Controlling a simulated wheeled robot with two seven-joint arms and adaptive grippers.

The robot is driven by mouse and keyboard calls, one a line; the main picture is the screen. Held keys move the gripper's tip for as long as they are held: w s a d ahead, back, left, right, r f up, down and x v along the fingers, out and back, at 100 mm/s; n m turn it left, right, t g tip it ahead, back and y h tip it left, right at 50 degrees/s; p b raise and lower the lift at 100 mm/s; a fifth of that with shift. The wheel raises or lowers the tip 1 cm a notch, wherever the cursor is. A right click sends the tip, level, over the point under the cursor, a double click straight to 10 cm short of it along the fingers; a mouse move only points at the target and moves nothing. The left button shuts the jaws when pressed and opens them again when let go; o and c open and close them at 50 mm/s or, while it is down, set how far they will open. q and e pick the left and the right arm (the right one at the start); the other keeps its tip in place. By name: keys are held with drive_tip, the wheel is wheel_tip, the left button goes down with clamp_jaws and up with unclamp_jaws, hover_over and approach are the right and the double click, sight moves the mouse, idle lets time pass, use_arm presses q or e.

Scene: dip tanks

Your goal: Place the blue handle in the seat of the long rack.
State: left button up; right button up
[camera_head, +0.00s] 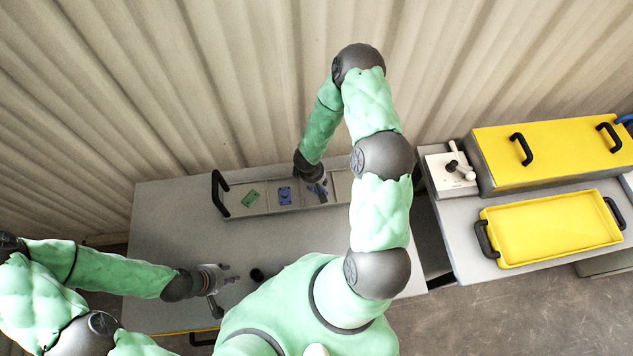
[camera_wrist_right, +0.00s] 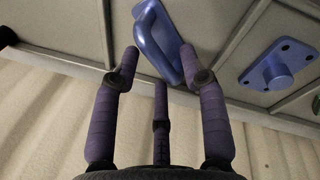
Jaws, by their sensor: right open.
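A long grey tray with compartments (camera_head: 256,214) lies at the back of the grey table; I cannot tell if it is the long rack. The blue handle (camera_wrist_right: 158,42) shows in the right wrist view, inside a compartment. My right gripper (camera_wrist_right: 160,70) is open above it, fingers spread around the handle's near end; I cannot tell if they touch it. In the head view this gripper (camera_head: 318,190) is small and partly covers the handle. My left gripper (camera_head: 231,274) is over the front of the table, its fingers apart and empty. No seat is clearly visible.
A blue plate with a peg (camera_head: 285,196) and a green plate (camera_head: 250,199) lie in neighbouring compartments. A black round part (camera_head: 257,275) is near my left gripper. Yellow tanks (camera_head: 550,230) stand at right. A corrugated wall is behind the tray.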

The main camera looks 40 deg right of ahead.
wheel_tip(320, 180, up, 11)
drive_tip(key=a, duration=0.2)
drive_tip(key=s+a+f+m+y, duration=0.2)
drive_tip(key=s+a, duration=0.3)
drive_tip(key=a, duration=0.5)
drive_tip(key=s+a+f+m+y, duration=0.3)
drive_tip(key=s+a+y, duration=0.1)
drive_tip(key=a, duration=0.6)
drive_tip(key=shift+s+a+f+m+p, duration=0.2)
drive_tip(key=shift+s+f+m+p, duration=0.1)
drive_tip(key=shift+s, duration=0.6)
